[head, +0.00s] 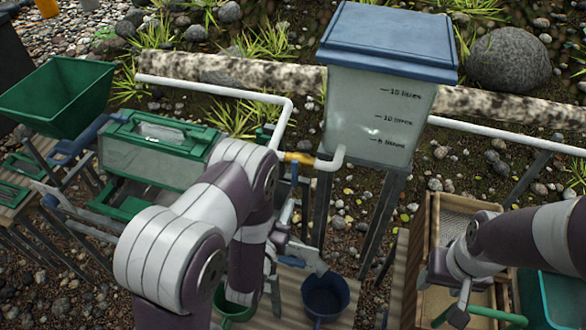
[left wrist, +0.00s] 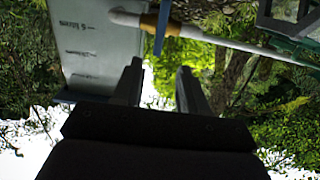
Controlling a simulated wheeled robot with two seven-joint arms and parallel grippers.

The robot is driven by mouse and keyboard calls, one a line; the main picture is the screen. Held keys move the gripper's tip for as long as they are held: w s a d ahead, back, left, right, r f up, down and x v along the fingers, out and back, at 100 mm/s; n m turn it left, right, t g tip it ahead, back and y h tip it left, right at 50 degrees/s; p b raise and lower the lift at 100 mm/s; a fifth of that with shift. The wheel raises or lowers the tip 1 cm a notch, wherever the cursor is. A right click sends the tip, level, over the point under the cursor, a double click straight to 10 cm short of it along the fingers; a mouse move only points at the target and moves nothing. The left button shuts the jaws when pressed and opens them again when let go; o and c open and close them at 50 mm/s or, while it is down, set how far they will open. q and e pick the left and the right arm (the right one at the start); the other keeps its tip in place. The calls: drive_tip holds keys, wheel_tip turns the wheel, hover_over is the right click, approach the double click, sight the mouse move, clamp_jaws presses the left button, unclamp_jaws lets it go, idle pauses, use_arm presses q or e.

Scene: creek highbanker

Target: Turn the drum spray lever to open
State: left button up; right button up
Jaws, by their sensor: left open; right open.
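A brass-coloured valve (head: 297,157) sits on the white pipe just left of the tank outlet. In the left wrist view the blue lever (left wrist: 163,27) lies just beyond the fingertips, roughly in line with the gap. My right gripper (head: 462,293) is open, low at the right.
A water tank (head: 375,115) with a blue lid stands right of the valve. The drum housing (head: 160,160) with green trim is on the left, beside a green hopper (head: 60,95). A dark blue bucket (head: 325,297) stands below.

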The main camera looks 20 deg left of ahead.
sight(294, 168)
use_arm(q)
drive_tip(key=shift+t, duration=0.3)
drive_tip(key=w+p, duration=0.1)
drive_tip(key=w, duration=0.2)
drive_tip(key=w+p, duration=0.2)
drive_tip(key=w, duration=0.2)
drive_tip(key=w+p, duration=0.1)
drive_tip(key=w, duration=0.2)
drive_tip(key=shift+w+d+r, duration=0.25)
drive_tip(key=shift+w+r, duration=0.05)
drive_tip(key=shift+w, duration=0.5)
drive_tip(key=shift+f, duration=0.1)
clamp_jaws()
